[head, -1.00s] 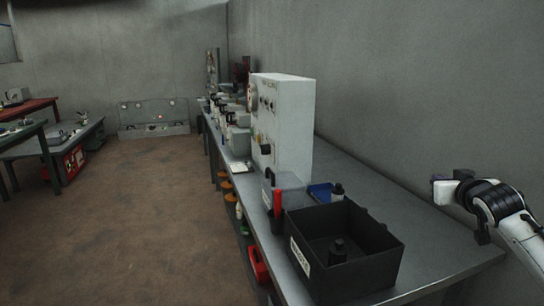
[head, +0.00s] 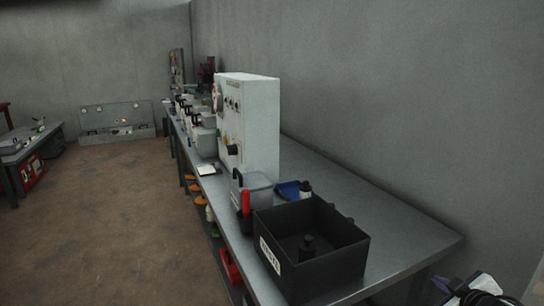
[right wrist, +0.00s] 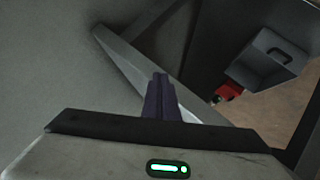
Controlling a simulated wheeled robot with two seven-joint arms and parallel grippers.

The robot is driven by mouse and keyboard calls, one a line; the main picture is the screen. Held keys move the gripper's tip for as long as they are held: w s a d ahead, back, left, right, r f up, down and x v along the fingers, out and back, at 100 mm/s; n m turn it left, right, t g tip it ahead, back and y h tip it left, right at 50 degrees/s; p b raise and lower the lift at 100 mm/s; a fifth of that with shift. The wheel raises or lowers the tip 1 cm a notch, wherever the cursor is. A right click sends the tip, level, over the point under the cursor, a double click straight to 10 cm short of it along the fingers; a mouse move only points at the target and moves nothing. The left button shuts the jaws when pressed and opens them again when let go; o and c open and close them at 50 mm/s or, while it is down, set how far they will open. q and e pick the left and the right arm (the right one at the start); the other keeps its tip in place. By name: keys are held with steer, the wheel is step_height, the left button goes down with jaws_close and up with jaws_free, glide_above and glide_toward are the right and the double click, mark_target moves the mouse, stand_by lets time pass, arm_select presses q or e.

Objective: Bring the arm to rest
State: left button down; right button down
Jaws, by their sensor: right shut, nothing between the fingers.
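My right gripper (head: 442,285) shows at the bottom right of the head view, low beside the near end of the workbench (head: 420,236). Its purple fingers lie together in the right wrist view (right wrist: 160,95), shut with nothing between them. The gripper is apart from the bench. My right arm is mostly cut off by the lower edge of the head view. My left gripper is not in view.
A black open bin (head: 318,262) with a dark bottle (head: 308,247) inside stands near the bench's front end. A white panel box (head: 252,125) stands behind it. The grey wall (head: 400,120) runs along the right. Brown floor (head: 110,220) is clear at left.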

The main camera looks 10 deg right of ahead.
steer(key=s+a+f+n+g+y, duration=0.1)
steer(key=s+a+f+n, duration=0.1)
steer(key=s+a+f, duration=0.5)
steer(key=s+f+n+g+y, duration=0.2)
steer(key=s+f, duration=0.3)
steer(key=s, duration=0.7)
steer(key=s+a+f+n+g+y, duration=0.1)
steer(key=s+a+f+n, duration=0.1)
steer(key=s+a+f, duration=0.5)
steer(key=s+a+f+m+t+y, duration=0.1)
steer(key=a+m, duration=0.8)
steer(key=a, duration=0.9)
steer(key=shift+s+a+f+y, duration=0.2)
steer(key=shift+s+y, duration=0.1)
steer(key=shift+s, duration=0.55)
